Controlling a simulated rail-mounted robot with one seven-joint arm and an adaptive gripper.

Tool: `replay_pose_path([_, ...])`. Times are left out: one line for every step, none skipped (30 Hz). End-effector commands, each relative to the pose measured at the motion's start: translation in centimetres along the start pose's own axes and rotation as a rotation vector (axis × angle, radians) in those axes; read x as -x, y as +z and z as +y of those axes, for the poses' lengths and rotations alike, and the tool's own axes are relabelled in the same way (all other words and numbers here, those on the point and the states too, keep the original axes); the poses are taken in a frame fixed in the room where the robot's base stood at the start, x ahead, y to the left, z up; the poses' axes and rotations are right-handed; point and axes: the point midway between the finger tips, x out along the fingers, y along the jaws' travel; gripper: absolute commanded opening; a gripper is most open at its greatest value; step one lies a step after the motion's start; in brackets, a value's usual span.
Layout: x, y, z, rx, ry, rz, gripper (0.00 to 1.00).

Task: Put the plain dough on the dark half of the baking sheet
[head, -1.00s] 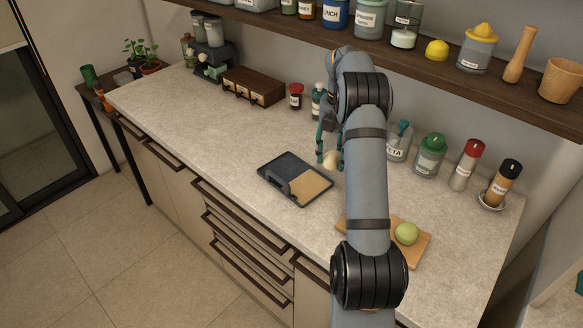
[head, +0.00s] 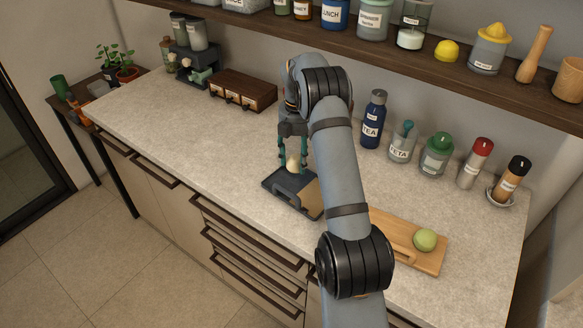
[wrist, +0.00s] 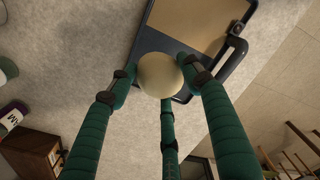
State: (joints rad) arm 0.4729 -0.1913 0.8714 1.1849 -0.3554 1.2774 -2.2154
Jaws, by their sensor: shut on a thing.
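My gripper (head: 293,160) is shut on a plain cream dough ball (head: 291,166). The dough also shows between the teal fingers in the wrist view (wrist: 159,75). The baking sheet (head: 282,192) lies on the counter, with a dark half on the left and a tan half (head: 313,199) on the right, partly hidden by my arm. In the wrist view the dough overlaps the sheet's dark half (wrist: 152,44), with the tan half (wrist: 205,18) beyond. The dough appears held above the dark half; the exact height is hard to tell.
A wooden board (head: 390,233) with a green ball (head: 424,239) lies to the right. A TEA bottle (head: 373,120), a glass jar (head: 402,143) and other containers line the wall. A drawer box (head: 243,91) stands behind left. The counter left of the sheet is clear.

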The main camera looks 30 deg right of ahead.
Motion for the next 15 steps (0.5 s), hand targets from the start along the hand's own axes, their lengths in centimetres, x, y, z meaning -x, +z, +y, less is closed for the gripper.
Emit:
replay_pose_path([-0.2,-0.5,0.3,0.001,-0.002,0.000,0.21])
replay_pose_path([-0.4,-0.7,0.6,0.000,-0.001,0.000,0.21])
replay_pose_path([-0.6,-1.0,0.8,0.000,0.000,-0.001,0.21])
replay_pose_path([-0.8,-1.1,0.8,0.000,0.000,-0.001,0.21])
replay_pose_path([-0.9,-1.2,0.9,0.000,0.000,-0.001,0.21])
replay_pose_path([-1.1,-1.3,1.0,0.000,0.000,-0.001,0.21])
replay_pose_path([-1.3,-1.3,1.0,0.000,-0.001,-0.001,0.21])
replay_pose_path([-1.6,-1.3,0.9,0.000,-0.002,0.000,0.21])
replay_pose_path([-2.2,-1.4,0.9,-0.001,-0.004,0.001,0.21])
replay_pose_path([-2.7,-1.4,0.8,-0.001,-0.004,0.001,0.21])
replay_pose_path([-3.2,-1.4,0.8,0.000,-0.005,0.001,0.21])
replay_pose_path([-3.7,-1.3,0.8,0.001,-0.004,0.000,0.21])
replay_pose_path([-4.1,-1.3,0.9,0.000,-0.003,0.000,0.21])
replay_pose_path([-4.4,-1.3,0.9,-0.001,-0.002,0.000,0.21])
replay_pose_path([-4.7,-1.3,0.9,-0.002,-0.002,0.001,0.21])
